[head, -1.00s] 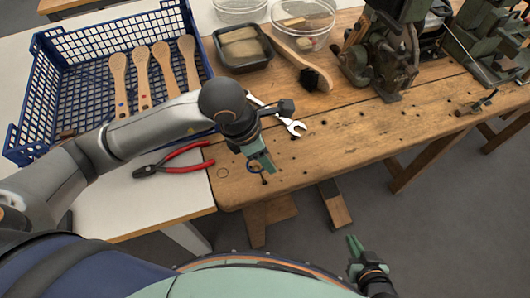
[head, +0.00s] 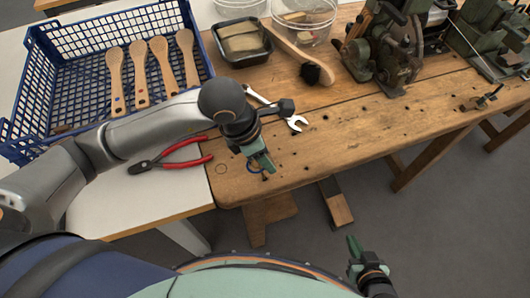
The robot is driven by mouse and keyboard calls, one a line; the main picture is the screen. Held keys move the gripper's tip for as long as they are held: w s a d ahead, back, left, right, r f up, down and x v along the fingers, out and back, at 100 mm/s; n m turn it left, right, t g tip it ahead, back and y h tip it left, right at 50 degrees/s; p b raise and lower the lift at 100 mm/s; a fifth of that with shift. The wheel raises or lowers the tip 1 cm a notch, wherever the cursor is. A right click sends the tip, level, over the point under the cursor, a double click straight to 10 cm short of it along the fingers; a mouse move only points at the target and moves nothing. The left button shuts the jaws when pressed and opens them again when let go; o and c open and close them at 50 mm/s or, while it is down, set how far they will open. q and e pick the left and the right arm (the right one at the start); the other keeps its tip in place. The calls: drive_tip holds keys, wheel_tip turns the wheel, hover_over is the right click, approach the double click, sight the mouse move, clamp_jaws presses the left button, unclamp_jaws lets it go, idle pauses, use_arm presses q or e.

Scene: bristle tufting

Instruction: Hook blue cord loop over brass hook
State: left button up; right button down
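A small blue cord loop (head: 253,168) shows at the fingertips of my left gripper (head: 265,164), over the front left corner of the wooden bench. The gripper points down, and its green fingers look closed on the loop. A tiny dark piece (head: 265,178) sits just below the fingertips; I cannot tell whether it is the brass hook. No brass hook shows clearly. Whether the loop touches that piece is too small to tell. My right gripper (head: 354,242) is empty, its green fingers slightly apart, over the floor in front of the bench.
Red-handled pliers (head: 180,154) and a blue crate (head: 60,50) with wooden paddles lie left on the white table (head: 120,210).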

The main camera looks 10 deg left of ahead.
sight(267, 174)
use_arm(q)
drive_tip(key=shift+f, duration=0.2)
drive_tip(key=shift+s+b+x, duration=0.15)
drive_tip(key=shift+b+x, duration=0.75)
drive_tip(key=shift+b, duration=0.1)
drive_tip(key=shift+s+b+x, duration=0.15)
drive_tip(key=shift+b+x, duration=0.75)
drive_tip(key=shift+b, duration=0.05)
drive_tip(key=shift+a, duration=0.15)
drive_tip(key=shift+f+b, duration=0.55)
drive_tip(key=o, duration=1.6)
drive_tip(key=shift+s, duration=0.1)
drive_tip(key=shift+c, duration=0.2)
